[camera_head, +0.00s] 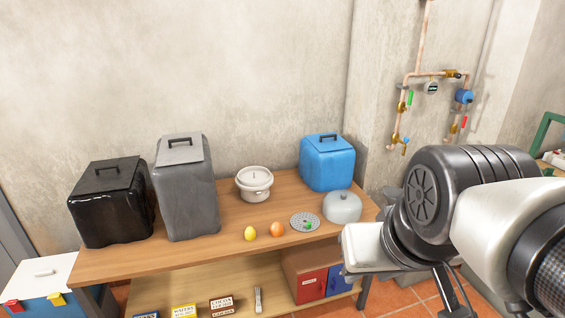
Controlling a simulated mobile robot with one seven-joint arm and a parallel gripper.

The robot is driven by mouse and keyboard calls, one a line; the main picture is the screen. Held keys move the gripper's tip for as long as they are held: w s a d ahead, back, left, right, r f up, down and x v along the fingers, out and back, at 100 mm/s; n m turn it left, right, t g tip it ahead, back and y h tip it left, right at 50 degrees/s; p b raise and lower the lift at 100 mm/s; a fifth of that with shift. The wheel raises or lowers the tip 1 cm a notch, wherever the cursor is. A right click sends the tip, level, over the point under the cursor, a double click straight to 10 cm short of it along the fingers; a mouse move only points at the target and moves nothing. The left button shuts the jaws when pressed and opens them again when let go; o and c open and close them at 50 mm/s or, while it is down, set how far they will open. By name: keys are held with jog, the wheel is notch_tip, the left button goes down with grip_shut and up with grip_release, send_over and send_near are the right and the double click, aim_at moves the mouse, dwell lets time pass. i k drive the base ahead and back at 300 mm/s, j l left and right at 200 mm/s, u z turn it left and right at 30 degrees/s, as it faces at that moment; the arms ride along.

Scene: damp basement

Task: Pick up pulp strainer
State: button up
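A flat, round, grey perforated piece with a green bit at its middle, which looks like the pulp strainer (297,219), lies on the wooden table top near its front right. A grey dome-shaped lid with a knob (342,208) stands close to its right. An orange ball-like item and a yellow one lie to its left. My arm comes in from the right, and its nearest visible part is right of the strainer and apart from it in the picture. No gripper fingers show.
The wooden table (150,262) also holds a black bin (108,208), a grey bin (187,195), a white lidded pot (254,184), a blue bin (327,165), a yellow item (250,233) and an orange item (277,230). A lower shelf (240,275) holds small labelled boxes. Pipes run along the wall.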

aim_at(313, 224)
jog(key=i+l+u, duration=0.15)
jog(key=i+l, duration=0.15)
jog(key=i, duration=0.25)
jog(key=i+l+u, duration=0.2)
jog(key=i, duration=0.35)
jog(key=i+l+u, duration=0.15)
jog(key=i+l, duration=0.4)
